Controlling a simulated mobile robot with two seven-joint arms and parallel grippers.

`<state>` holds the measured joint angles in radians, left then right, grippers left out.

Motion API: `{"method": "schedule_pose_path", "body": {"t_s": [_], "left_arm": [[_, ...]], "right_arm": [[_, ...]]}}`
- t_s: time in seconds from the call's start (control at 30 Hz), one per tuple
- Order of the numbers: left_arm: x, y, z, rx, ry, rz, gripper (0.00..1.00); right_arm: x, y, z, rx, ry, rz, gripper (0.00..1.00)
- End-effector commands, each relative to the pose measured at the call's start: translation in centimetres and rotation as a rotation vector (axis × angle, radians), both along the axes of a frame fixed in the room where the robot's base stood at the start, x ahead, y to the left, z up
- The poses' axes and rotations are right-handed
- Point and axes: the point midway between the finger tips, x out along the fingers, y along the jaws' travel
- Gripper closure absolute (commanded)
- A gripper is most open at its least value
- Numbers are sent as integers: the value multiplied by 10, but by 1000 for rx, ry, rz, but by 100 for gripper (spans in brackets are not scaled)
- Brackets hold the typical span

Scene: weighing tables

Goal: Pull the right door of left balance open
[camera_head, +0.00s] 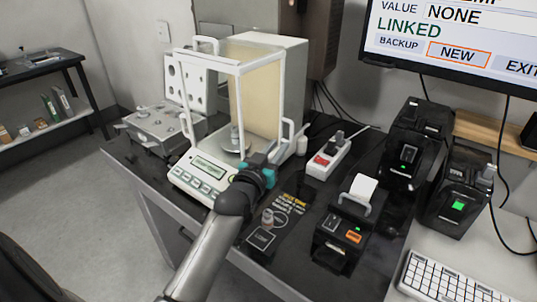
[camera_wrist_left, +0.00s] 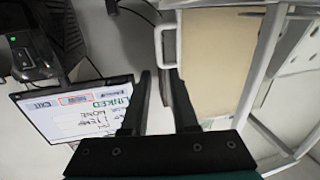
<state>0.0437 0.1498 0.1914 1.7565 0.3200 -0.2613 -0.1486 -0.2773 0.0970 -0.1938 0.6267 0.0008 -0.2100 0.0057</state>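The left balance (camera_head: 202,168) stands on the dark table with its clear, white-framed weighing chamber facing me. A weight stands on the pan inside. The right door's white handle (camera_head: 288,128) sticks out from the chamber's right side; the door looks closed. In the left wrist view the handle (camera_wrist_left: 157,45) is a white loop just beyond the fingertips. My left gripper (camera_head: 268,160) is at the chamber's lower right front corner. The wrist view shows its two black fingers (camera_wrist_left: 160,72) apart with nothing held between them. My right gripper is in neither view.
A power strip (camera_head: 328,158), a black printer (camera_head: 342,232) and other black devices (camera_head: 416,140) crowd the table to the right. A small weight (camera_head: 267,217) stands on a dark mat in front. An open weight case (camera_head: 160,125) is left of the balance.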

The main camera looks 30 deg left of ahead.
Motion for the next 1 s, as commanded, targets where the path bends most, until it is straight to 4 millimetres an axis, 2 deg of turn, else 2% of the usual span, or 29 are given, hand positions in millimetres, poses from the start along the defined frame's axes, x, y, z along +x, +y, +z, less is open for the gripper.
{"method": "schedule_pose_path", "body": {"t_s": [0.2,0.4,0.57,1.0], "left_arm": [[-31,-4,0,1,2,0,73],[-45,-5,0,0,0,0,73],[-48,-6,0,0,0,0,73],[-48,-6,0,0,0,0,73]], "right_arm": [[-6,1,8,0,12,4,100],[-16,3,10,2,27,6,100],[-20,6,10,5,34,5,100],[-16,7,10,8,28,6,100]]}}
